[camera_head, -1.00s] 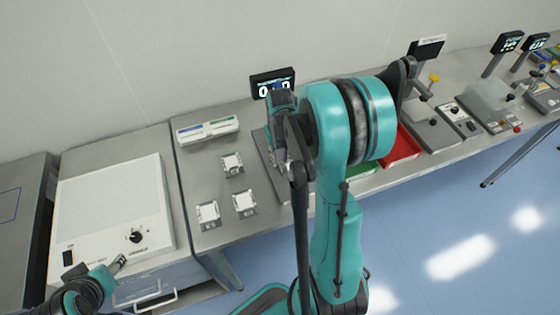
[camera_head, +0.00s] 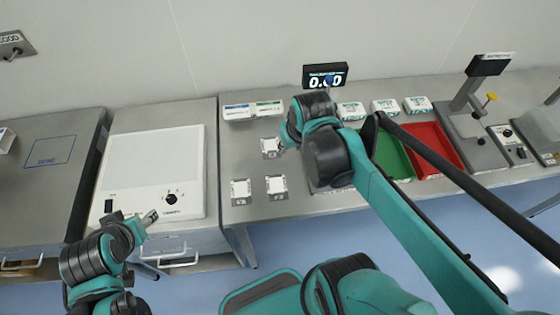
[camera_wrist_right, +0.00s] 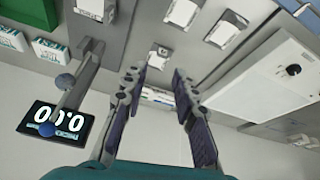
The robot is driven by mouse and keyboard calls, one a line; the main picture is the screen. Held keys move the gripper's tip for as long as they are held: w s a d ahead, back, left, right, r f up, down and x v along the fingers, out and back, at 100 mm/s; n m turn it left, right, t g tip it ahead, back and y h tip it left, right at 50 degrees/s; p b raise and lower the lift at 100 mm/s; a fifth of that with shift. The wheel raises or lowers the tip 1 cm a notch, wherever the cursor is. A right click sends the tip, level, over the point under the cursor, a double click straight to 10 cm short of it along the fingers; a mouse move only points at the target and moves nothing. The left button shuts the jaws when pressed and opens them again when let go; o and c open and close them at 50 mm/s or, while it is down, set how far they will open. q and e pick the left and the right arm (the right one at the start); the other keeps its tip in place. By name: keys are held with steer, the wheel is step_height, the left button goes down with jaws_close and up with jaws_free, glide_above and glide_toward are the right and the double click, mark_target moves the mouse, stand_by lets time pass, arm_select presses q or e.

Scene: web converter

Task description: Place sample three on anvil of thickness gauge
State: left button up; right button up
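Three square white samples in metal holders lie on the steel bench: one at the back (camera_head: 271,148), one front left (camera_head: 241,190), one front right (camera_head: 276,186). Their labels are too small to read, so I cannot tell which is sample three. The thickness gauge's display (camera_head: 326,77) reads zeros; my right arm hides most of the gauge and its anvil. In the right wrist view, the gauge's display (camera_wrist_right: 55,125) is left of my right gripper (camera_wrist_right: 158,75), which is open and empty. The samples appear above it. My left gripper (camera_head: 148,217) is by the light box; its fingers are unclear.
A white light box (camera_head: 150,170) stands left of the bench. A label holder (camera_head: 253,110) lies behind the samples. A green tray (camera_head: 392,155) and a red tray (camera_head: 436,150) are right of the gauge, with small white boxes (camera_head: 385,107) behind.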

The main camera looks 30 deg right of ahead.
steer(key=s+a+n+t, duration=0.1)
steer(key=s+a+t, duration=0.1)
steer(key=a, duration=0.3)
steer(key=shift+s+a+t+y, duration=0.4)
steer(key=shift+s, duration=0.5)
